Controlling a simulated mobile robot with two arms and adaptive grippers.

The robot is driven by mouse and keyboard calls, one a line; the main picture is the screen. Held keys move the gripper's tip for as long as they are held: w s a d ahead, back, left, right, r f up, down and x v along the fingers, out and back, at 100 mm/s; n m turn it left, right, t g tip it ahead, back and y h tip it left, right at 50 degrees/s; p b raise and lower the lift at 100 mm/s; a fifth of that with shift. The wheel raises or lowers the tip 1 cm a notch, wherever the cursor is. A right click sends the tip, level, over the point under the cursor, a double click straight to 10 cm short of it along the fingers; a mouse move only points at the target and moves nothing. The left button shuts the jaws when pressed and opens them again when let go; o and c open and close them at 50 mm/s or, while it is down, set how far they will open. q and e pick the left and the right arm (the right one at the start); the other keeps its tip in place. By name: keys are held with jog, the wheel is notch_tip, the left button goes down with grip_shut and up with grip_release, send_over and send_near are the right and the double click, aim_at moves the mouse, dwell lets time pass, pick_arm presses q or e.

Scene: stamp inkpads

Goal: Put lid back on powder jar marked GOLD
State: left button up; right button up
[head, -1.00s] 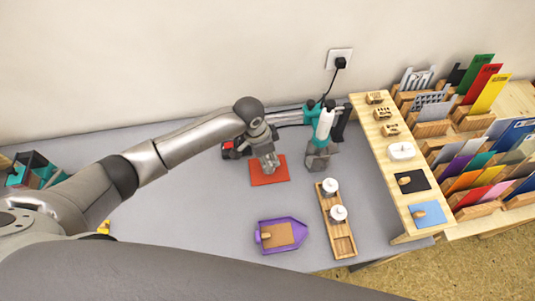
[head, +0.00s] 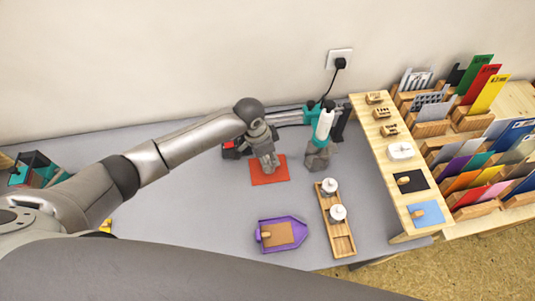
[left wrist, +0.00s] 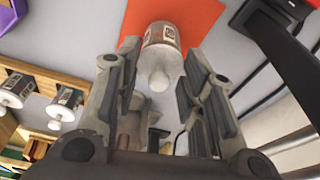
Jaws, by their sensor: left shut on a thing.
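My left gripper (head: 270,168) is low over the red mat (head: 280,178) in the head view, where it hides the jar. In the left wrist view a jar (left wrist: 160,33) with a dark label stands on the red mat, just beyond the fingertips; its lettering is too small to read. A white knobbed lid (left wrist: 159,78) is between the fingers, at the top of this jar. My left gripper (left wrist: 158,65) is shut on the lid. I cannot tell whether the lid is fully seated. My right gripper is not in view.
A wooden tray (head: 340,240) holds two white-lidded jars. A purple tray (head: 268,245) is in front. A wooden shelf (head: 430,215) with stamps and inkpads bounds the right. The table's left-middle is clear.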

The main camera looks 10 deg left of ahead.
pick_arm(q)
jog(key=shift+f+p, duration=0.15)
jog(key=shift+p, duration=0.4)
dwell(1.2)
dwell(0.3)
jog(key=o, duration=0.8)
jog(key=o, duration=0.5)
jog(key=shift+c, duration=0.2)
jog(key=shift+w+d+p+v, duration=0.15)
jog(key=shift+d+p+v, duration=0.05)
jog(key=shift+p+v, duration=1.05)
jog(key=shift+w+d+p+v, duration=0.15)
jog(key=shift+d+p+v, duration=0.05)
jog(key=shift+p+v, duration=1)
jog(key=shift+w+d+p+v, duration=0.1)
jog(key=shift+d+p+v, duration=0.1)
jog(key=shift+p+v, duration=1)
